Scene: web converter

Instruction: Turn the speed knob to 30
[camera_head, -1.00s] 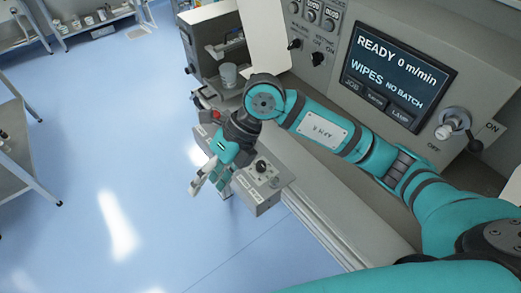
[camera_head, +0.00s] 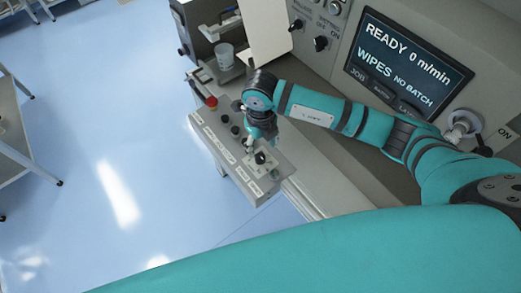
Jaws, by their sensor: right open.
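The small grey control box (camera_head: 228,160) juts out from the machine's front and carries a row of dark knobs and pale label strips. The black knob on a light square plate (camera_head: 260,158), likely the speed knob, is at the box's right end. Its dial marks are too small to read. My right gripper (camera_head: 254,148) is open, pointing down over the box beside the black knob. I cannot tell whether its fingers touch the knob. My left gripper is not in view.
A red button (camera_head: 211,102) sits at the box's far end. A clear cup (camera_head: 225,56) stands on the machine behind it. The display (camera_head: 408,62) reads READY 0 m/min, WIPES, NO BATCH. A lever switch (camera_head: 464,127) is at right. Open blue floor lies left.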

